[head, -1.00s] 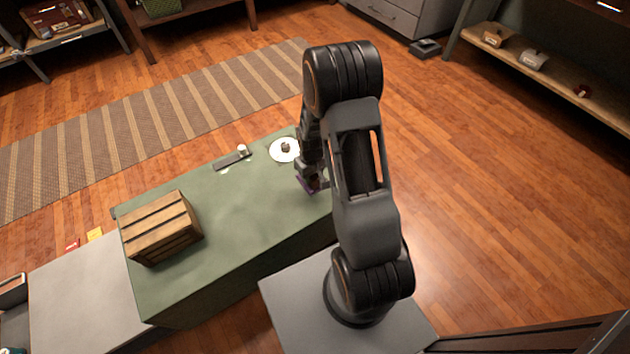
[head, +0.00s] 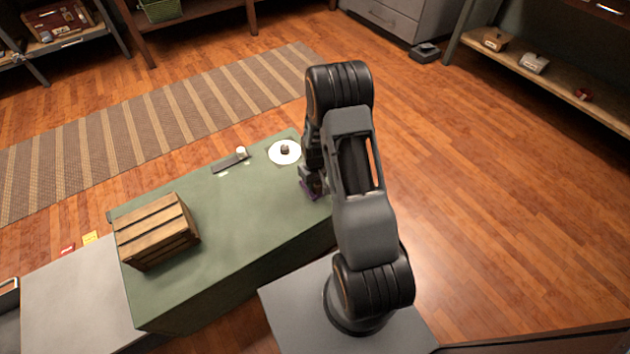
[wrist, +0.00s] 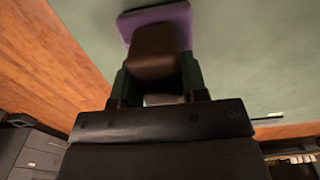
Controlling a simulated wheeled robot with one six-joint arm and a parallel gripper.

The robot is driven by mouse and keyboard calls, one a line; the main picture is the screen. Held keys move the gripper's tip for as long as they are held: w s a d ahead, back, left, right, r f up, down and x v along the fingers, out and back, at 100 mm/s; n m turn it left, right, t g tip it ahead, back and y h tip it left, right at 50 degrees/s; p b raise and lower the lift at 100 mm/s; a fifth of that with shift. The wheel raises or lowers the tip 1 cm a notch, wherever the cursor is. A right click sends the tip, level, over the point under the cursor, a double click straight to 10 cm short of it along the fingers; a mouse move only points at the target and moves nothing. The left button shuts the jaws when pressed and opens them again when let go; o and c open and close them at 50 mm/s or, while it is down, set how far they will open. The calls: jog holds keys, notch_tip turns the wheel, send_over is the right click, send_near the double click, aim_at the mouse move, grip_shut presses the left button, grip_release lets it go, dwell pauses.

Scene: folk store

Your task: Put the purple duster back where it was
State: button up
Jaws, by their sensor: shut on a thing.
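The purple duster has a flat purple pad and a brown block-shaped handle. In the wrist view the duster (wrist: 157,50) sits between my fingers, with its purple pad beyond the brown handle. My gripper (wrist: 156,75) is shut on the handle. In the head view a bit of the purple duster (head: 308,190) shows below my gripper (head: 312,181), at the right end of the green table (head: 225,220). My arm hides the rest of it. I cannot tell whether the pad touches the table top.
A wooden crate (head: 157,232) stands on the table's left part. A white plate (head: 284,152) with a small dark item is near the far right edge. A dark strip (head: 229,162) and a small white cup (head: 241,152) lie left of it. The table's middle is clear.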

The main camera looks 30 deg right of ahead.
jog(key=shift+f, duration=0.2)
jog(key=o, duration=1)
jog(key=s+a+r+t+p, duration=0.1)
jog(key=s+a+r+p, duration=0.1)
jog(key=r, duration=1.1)
jog(key=s+a+r+p, duration=0.2)
jog(key=s+a+r, duration=0.1)
jog(key=r, duration=0.9)
jog(key=s+a+r, duration=0.1)
jog(key=s+r, duration=0.2)
jog(key=s+a+r+t, duration=0.1)
jog(key=s+r, duration=0.2)
jog(key=s, duration=0.1)
jog(key=s+a+r+m+t, duration=0.1)
jog(key=s+a+r, duration=0.1)
jog(key=s, duration=0.1)
jog(key=shift+s+r, duration=0.3)
jog(key=shift+r, duration=0.1)
